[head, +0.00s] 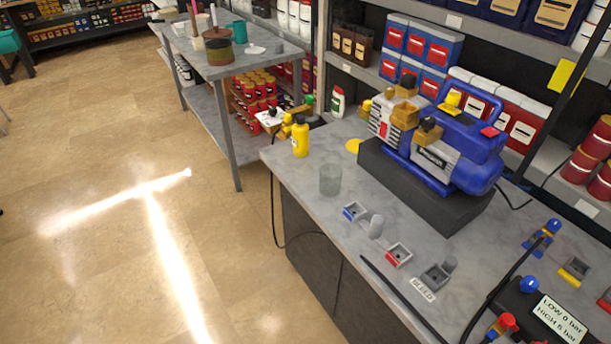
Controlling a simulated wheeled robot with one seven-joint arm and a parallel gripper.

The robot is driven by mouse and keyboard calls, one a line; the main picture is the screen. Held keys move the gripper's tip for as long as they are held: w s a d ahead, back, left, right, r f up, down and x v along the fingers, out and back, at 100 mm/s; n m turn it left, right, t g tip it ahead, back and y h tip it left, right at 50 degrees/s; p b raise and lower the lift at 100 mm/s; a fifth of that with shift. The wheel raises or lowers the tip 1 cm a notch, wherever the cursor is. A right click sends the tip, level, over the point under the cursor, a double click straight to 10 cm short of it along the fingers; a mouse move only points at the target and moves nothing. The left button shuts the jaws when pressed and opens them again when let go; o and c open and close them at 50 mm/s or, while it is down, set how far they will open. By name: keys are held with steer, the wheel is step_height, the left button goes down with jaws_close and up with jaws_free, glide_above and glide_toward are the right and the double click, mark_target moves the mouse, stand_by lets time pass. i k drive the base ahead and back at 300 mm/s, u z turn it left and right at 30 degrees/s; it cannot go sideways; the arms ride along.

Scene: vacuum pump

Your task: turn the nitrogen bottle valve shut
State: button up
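Beyond the bench's far left corner is a small group of brass fittings (286,126), beside a white piece (269,116) and a green knob (309,99). I cannot tell for sure whether this is the nitrogen bottle's valve. The bottle's body is not clearly visible there, and the valve's setting cannot be read. A black hose (273,190) hangs from this spot down the bench's left side. My gripper is not in view.
A yellow bottle (300,138) and a clear beaker (330,180) stand on the grey bench (320,222). The blue vacuum pump (458,150) sits on a dark block. A gauge manifold (530,308) is at front right. The tiled floor (110,220) at left is open.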

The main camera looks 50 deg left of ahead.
mark_target(309, 98)
steer(key=u, duration=0.45)
steer(key=k, duration=1)
steer(key=u, duration=1.45)
steer(key=i, duration=0.9)
steer(key=u, duration=0.9)
steer(key=i, duration=1.1)
steer(key=z, duration=0.35)
steer(key=i, duration=0.9)
steer(key=z, duration=1.15)
steer(key=i, duration=0.55)
steer(key=z, duration=0.4)
steer(key=k, duration=0.35)
steer(key=u, duration=0.9)
steer(key=i, duration=0.2)
steer(key=z, duration=0.1)
